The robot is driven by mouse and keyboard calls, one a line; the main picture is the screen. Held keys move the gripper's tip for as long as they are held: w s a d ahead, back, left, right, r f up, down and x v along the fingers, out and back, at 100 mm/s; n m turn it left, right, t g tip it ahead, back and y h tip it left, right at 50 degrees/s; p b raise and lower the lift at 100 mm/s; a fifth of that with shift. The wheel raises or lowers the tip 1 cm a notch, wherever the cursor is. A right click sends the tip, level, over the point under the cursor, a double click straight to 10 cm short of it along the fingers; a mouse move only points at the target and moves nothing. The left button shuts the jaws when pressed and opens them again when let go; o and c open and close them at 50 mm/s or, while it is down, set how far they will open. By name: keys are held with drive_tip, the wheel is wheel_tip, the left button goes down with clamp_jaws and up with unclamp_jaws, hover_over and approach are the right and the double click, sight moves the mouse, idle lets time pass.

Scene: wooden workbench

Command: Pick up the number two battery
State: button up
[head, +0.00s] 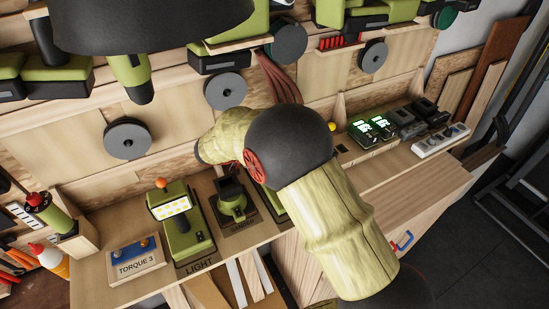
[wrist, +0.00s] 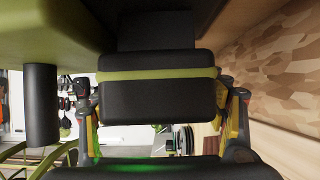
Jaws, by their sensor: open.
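In the wrist view a black block with a green band, which looks like a tool battery (wrist: 158,101), fills the middle. My gripper (wrist: 161,92) is open, with one finger on each side of it. I cannot tell whether the fingers touch it. No number shows on this block, so I cannot tell whether it is number two. In the head view my arm crosses the middle of the bench and hides the gripper.
Two chargers with lit green displays (head: 372,130) stand on the right of the bench shelf, beside dark chargers (head: 412,122) and a white power strip (head: 440,140). A green light (head: 183,222), a sander (head: 233,205) and a torque box (head: 135,261) stand at left.

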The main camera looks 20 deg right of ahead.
drive_tip(key=shift+c, duration=0.7)
drive_tip(key=c, duration=1.4)
drive_tip(key=shift+c, duration=0.4)
drive_tip(key=shift+r, duration=0.1)
drive_tip(key=shift+r, duration=0.45)
drive_tip(key=r, duration=0.6)
drive_tip(key=shift+a+r, duration=0.1)
drive_tip(key=shift+a, duration=0.2)
drive_tip(key=s+a, duration=0.1)
drive_tip(key=a, duration=0.7)
drive_tip(key=s+a, duration=0.2)
drive_tip(key=a, duration=0.7)
drive_tip(key=shift+s, duration=0.25)
